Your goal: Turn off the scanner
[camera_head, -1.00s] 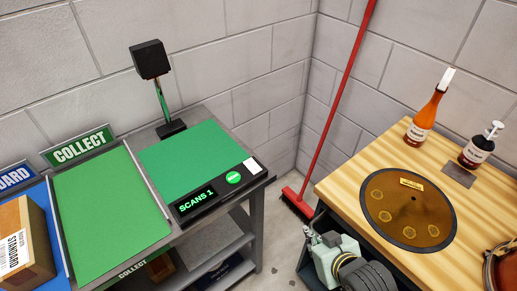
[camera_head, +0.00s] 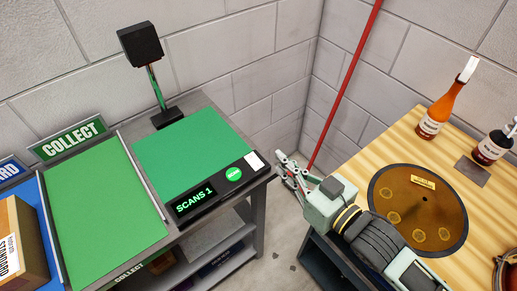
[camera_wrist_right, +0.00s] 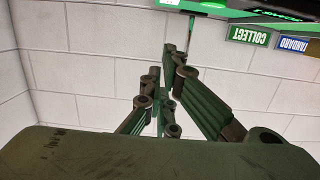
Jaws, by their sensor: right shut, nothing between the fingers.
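The scanner has a green pad (camera_head: 190,152), a black front panel (camera_head: 212,190) reading "SCANS 1" in green, a lit green round button (camera_head: 233,174) and a white rocker-like piece (camera_head: 254,159) at the panel's right end. A black scanner head (camera_head: 140,44) stands on a post behind the pad. My right gripper (camera_head: 284,164) is shut and empty, just right of the panel's right end and apart from the white piece. In the right wrist view the scene is upside down, with part of the panel (camera_wrist_right: 278,13) at the top edge. My left gripper is not in view.
A green COLLECT tray (camera_head: 103,207) and a cardboard box (camera_head: 22,243) are to the left. A wooden bench (camera_head: 386,139) with a bronze disc (camera_head: 417,209) and bottles is to the right. A red broom handle (camera_head: 345,85) stands in the corner behind my right gripper.

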